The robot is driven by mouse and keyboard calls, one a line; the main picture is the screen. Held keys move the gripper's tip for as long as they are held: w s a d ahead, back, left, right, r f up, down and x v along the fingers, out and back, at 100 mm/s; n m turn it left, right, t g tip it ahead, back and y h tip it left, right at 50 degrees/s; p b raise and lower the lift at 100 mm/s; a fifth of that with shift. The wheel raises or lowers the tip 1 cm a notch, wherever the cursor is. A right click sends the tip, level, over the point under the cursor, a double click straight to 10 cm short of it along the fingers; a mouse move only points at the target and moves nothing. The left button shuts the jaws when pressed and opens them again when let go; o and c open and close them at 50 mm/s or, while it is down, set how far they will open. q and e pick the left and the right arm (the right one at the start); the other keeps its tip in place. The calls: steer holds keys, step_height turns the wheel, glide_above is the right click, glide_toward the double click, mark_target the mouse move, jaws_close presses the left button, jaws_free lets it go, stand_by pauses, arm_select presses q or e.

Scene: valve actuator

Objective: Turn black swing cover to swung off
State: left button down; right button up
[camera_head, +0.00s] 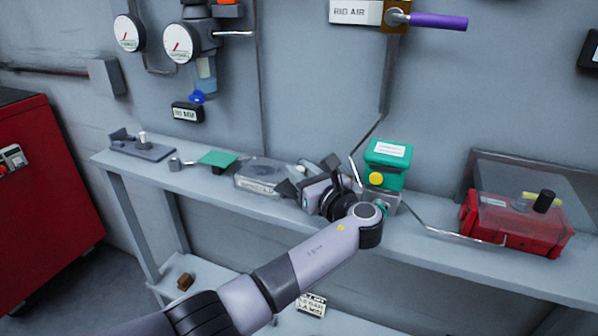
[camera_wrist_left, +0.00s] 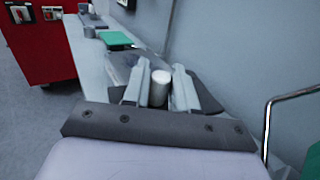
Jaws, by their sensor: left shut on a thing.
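My left gripper (camera_head: 308,183) reaches over the middle of the shelf, its fingertips largely hidden by its own body in the head view. The cover is not clearly seen in either view. My right gripper is not in view.
A clear case (camera_head: 262,178) and a green plate (camera_head: 217,158) lie left of the gripper. A red box (camera_head: 515,228) is farther right.

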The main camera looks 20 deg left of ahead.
arm_select(q)
steer(key=shift+d, duration=0.15)
steer(key=c, duration=1)
jaws_free()
steer(key=shift+w, duration=0.1)
steer(key=v, duration=0.7)
steer(key=shift+d, duration=0.1)
